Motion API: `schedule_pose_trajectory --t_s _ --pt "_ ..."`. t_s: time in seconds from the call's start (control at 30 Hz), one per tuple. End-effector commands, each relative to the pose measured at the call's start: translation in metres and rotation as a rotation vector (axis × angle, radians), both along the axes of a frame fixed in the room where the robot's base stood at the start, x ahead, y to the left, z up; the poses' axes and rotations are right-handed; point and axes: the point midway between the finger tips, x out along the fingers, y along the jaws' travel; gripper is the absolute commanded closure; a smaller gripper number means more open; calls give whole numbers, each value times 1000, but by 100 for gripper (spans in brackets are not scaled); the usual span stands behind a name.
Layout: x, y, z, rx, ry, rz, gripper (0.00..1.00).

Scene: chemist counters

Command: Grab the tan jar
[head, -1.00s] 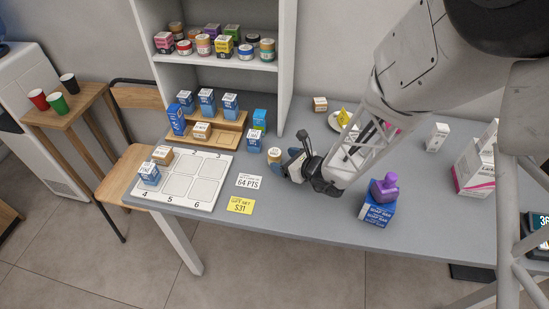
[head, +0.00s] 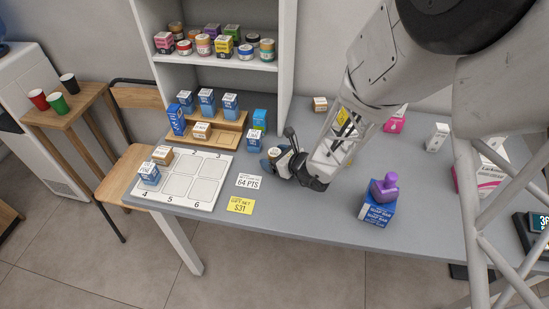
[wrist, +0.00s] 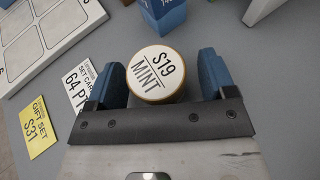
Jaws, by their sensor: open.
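The tan jar (wrist: 156,74) has a white lid reading "S19 MINT". In the wrist view it stands between the two blue fingers of my gripper (wrist: 162,80), which is open. A small gap shows between the jar and each finger, wider on the right. In the head view the jar (head: 273,154) is mostly hidden behind my gripper (head: 279,160), at the middle of the grey counter.
A blue and white box (wrist: 163,14) stands just beyond the jar. A white numbered tray (head: 205,180) and two price cards, one white (head: 249,182) and one yellow (head: 240,206), lie to the left. A purple bottle (head: 384,187) on a blue box stands to the right.

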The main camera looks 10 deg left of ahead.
Motion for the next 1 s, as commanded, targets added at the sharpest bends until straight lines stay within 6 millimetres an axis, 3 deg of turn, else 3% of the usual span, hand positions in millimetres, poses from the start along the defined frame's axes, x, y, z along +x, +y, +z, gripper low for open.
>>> schedule_pose_trajectory --t_s 0.13,0.5,1.0 --pt "0 0 0 0 0 0 23" --pt "0 0 0 0 0 0 78" --pt "0 0 9 1 -1 0 78"
